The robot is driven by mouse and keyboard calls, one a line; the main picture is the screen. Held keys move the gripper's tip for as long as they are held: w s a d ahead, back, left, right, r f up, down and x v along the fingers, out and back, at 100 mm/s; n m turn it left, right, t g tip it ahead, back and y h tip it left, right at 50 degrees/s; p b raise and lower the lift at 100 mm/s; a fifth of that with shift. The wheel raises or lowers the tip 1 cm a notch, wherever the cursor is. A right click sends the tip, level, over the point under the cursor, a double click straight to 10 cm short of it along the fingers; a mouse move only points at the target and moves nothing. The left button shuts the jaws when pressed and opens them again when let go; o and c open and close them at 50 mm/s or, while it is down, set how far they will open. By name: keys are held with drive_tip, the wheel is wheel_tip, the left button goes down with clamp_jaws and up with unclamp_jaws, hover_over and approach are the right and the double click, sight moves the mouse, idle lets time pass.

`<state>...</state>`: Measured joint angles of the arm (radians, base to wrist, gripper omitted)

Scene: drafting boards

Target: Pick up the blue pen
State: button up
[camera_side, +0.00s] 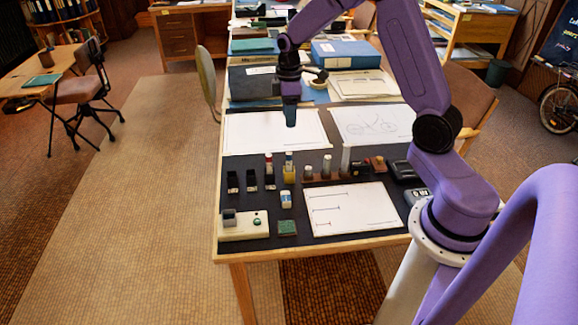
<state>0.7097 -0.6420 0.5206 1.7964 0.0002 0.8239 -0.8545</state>
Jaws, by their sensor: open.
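My gripper (291,122) points down over the left drawing sheet (262,133) on the far half of the dark-topped table. It is open, and its fingers are small and dark blue-teal at this size. I cannot make out a separate blue pen for certain. Any pen near the fingertips is too small to tell or hidden by them. I cannot tell whether the fingertips touch the sheet.
Several small bottles and blocks, such as a yellow-bodied bottle (289,172), stand in a row across the table (258,205). A white sheet (350,209) and beige device (243,226) lie nearer. Blue binders (345,54) lie behind my gripper.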

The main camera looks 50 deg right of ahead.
sight(289, 154)
wheel_tip(289, 154, down, 15)
drive_tip(key=shift+f, duration=0.1)
clamp_jaws()
idle(0.7)
